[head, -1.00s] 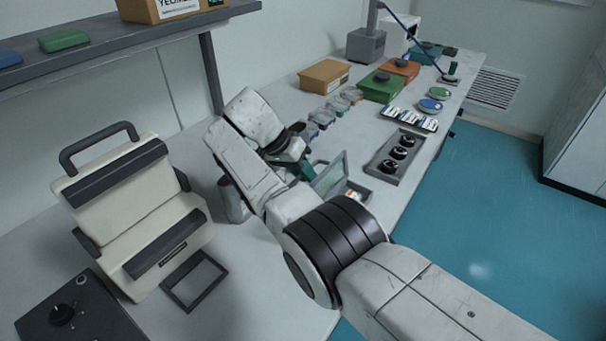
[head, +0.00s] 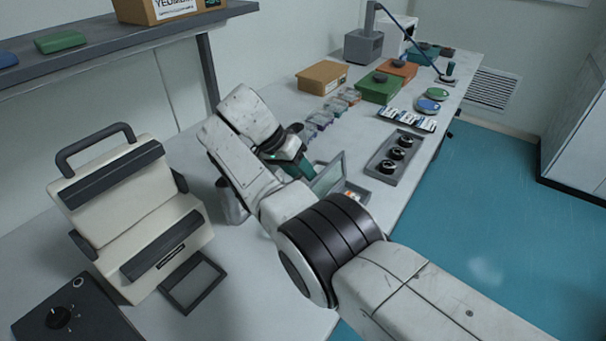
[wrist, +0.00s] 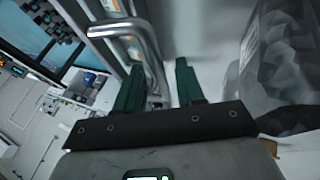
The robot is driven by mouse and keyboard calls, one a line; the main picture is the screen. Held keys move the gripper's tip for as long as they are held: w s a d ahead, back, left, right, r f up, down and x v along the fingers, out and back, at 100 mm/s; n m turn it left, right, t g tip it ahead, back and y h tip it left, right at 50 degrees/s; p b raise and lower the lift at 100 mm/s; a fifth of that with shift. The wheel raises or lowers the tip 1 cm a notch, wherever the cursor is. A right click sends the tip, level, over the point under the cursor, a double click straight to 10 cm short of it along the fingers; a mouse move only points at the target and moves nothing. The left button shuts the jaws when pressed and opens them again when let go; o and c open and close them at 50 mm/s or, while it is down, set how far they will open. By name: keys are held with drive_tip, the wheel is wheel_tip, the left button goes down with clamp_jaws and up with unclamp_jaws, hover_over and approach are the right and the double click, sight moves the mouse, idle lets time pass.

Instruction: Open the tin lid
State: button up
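The tin is partly hidden behind my arm in the head view. Its grey lid (head: 328,175) stands raised, and small white and orange contents (head: 355,192) show beside it. My gripper (head: 301,166) is just left of the lid, with a green finger pointing down. In the wrist view my gripper (wrist: 160,82) has its two green fingers apart, with nothing clearly held between them. A shiny rounded metal edge (wrist: 128,32), perhaps the tin's, passes close to the left finger. I cannot tell whether they touch.
A grey tray of round dark parts (head: 395,156) lies right of the tin. A grey vessel (head: 229,203) stands left of my arm. Clear small boxes (head: 320,120) sit behind. A cream device (head: 135,215) and a dark frame (head: 193,282) occupy the left of the bench.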

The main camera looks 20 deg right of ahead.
drive_tip(key=b+v, duration=0.2)
drive_tip(key=v, duration=0.7)
drive_tip(key=shift+r, duration=0.25)
drive_tip(key=shift+a, duration=0.1)
